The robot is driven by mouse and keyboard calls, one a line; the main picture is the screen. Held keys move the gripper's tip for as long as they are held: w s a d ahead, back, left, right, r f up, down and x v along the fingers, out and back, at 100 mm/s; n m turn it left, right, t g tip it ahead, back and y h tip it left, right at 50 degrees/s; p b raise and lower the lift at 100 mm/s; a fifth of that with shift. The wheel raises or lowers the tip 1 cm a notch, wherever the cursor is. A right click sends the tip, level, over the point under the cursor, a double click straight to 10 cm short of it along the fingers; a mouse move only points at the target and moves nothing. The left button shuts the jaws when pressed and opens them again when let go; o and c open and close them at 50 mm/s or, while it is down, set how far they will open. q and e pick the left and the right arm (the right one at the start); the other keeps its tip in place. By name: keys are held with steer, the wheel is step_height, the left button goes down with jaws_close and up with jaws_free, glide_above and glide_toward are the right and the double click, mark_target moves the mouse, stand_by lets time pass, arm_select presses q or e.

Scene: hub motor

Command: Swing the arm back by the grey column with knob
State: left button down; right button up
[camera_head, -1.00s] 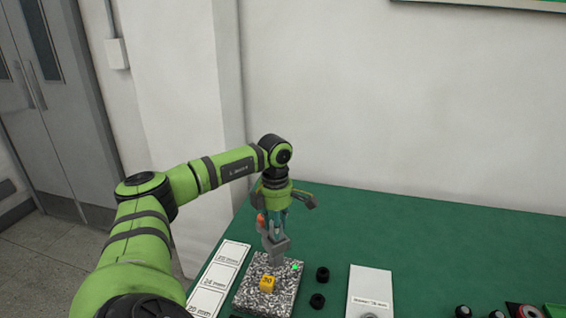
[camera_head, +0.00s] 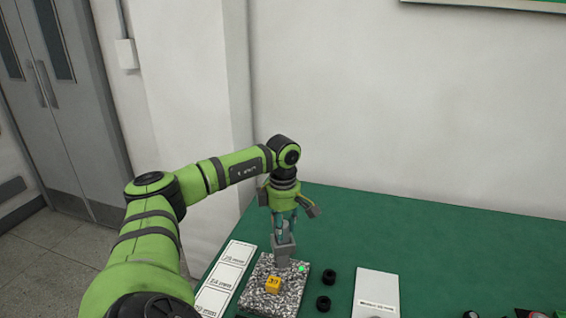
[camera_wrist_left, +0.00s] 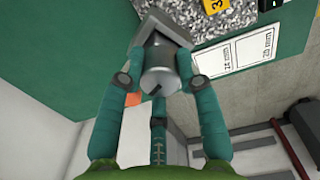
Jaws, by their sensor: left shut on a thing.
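The grey column with knob (camera_head: 283,246) stands at the back edge of the speckled granite plate (camera_head: 259,292). My left gripper (camera_head: 284,232) points down from above and is shut on the column's top. In the left wrist view the teal fingers of my left gripper (camera_wrist_left: 158,82) close around the round grey knob (camera_wrist_left: 158,76), with the squarer column (camera_wrist_left: 160,30) beyond it. A yellow numbered block (camera_head: 274,285) sits on the plate, in front of the column. My right gripper is not in view.
White marked size cards (camera_head: 226,279) lie left of the plate. Two black knobs (camera_head: 323,303) stand to its right, then a white card (camera_head: 376,290). The green table (camera_head: 430,240) is clear behind these, up to the wall.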

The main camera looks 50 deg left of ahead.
arm_select(q)
steer(key=shift+f, duration=0.15)
steer(key=c, duration=0.9)
jaws_free()
steer(key=shift+o, duration=0.2)
steer(key=shift+r, duration=0.3)
step_height(320, 180, up, 12)
steer(key=shift+f, duration=0.2)
